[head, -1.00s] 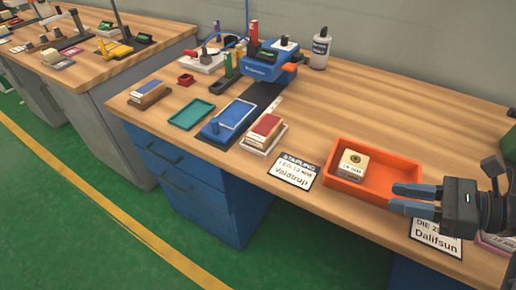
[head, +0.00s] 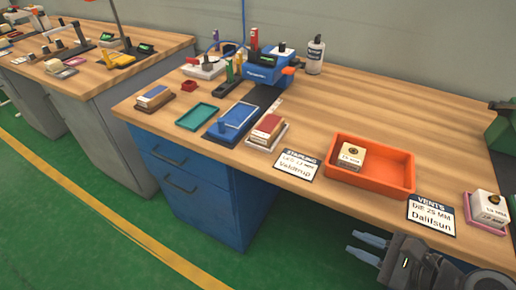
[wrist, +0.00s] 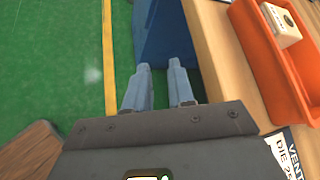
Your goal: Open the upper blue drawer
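The blue drawer cabinet (head: 228,205) stands under the left part of the wooden workbench. Its upper drawer (head: 190,160) looks shut, with a dark bar handle (head: 167,158). A lower drawer (head: 195,203) with a similar handle is below it. My gripper (head: 353,242) is in front of the bench's front edge at the lower right, well to the right of the drawers. It is empty, with a gap between its grey-blue fingers. In the wrist view the fingers (wrist: 159,66) point towards the blue cabinet (wrist: 165,38); no drawer handle is discernible there.
The bench top (head: 400,110) carries an orange tray (head: 395,185) with a small box, labels, and several tools and trays. A grey bench (head: 110,140) stands to the left. Green floor (head: 90,220) with a yellow line is open in front of the drawers.

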